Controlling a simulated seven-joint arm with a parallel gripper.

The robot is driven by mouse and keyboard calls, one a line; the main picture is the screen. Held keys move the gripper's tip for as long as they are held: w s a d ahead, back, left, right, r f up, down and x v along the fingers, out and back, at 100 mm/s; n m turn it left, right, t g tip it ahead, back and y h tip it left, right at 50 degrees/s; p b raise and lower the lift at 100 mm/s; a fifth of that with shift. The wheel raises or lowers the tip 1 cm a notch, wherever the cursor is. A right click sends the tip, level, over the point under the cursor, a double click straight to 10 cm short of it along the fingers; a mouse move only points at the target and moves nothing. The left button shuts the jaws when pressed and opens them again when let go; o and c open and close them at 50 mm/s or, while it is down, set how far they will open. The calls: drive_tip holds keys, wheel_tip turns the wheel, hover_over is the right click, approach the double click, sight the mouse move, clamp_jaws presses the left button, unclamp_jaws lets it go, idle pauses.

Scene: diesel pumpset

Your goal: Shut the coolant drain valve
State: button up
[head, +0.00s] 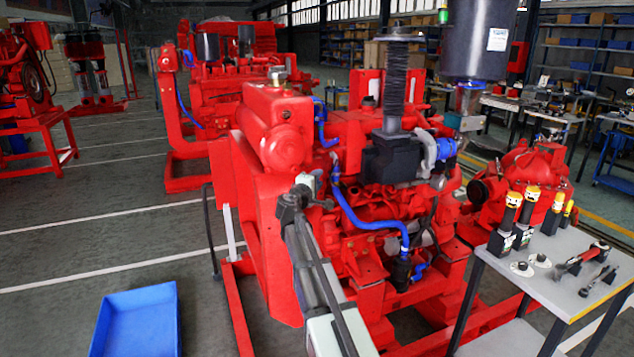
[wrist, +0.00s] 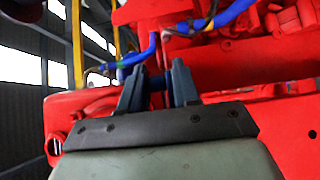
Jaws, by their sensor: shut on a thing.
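In the wrist view my gripper (wrist: 158,84) has its two dark grey fingers on either side of a small dark blue piece (wrist: 157,82). It is shut on this piece, which looks like the handle of the coolant drain valve. Most of the piece is hidden by the fingers and the palm, so its angle cannot be told. A blue hose (wrist: 143,53) with an elbow runs just above and behind the fingertips. In the head view my arm reaches up to the near side of the red diesel engine (head: 268,150); the fingers and the valve cannot be made out there.
Blue hoses (head: 362,222) cross the engine's side, right of my arm. A black air intake stack (head: 393,95) rises above. A table (head: 560,285) with bottles and tools stands at the right. A blue tray (head: 137,320) lies on the floor at the left, with open floor around.

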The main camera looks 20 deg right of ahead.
drive_tip(key=shift+w+r, duration=0.15)
drive_tip(key=shift+r, duration=0.25)
drive_tip(key=o, duration=0.7)
drive_tip(key=shift+c, duration=0.2)
drive_tip(key=shift+o, duration=0.8)
drive_tip(key=shift+f, duration=0.1)
drive_tip(key=shift+f, duration=0.1)
drive_tip(key=v, duration=1.4)
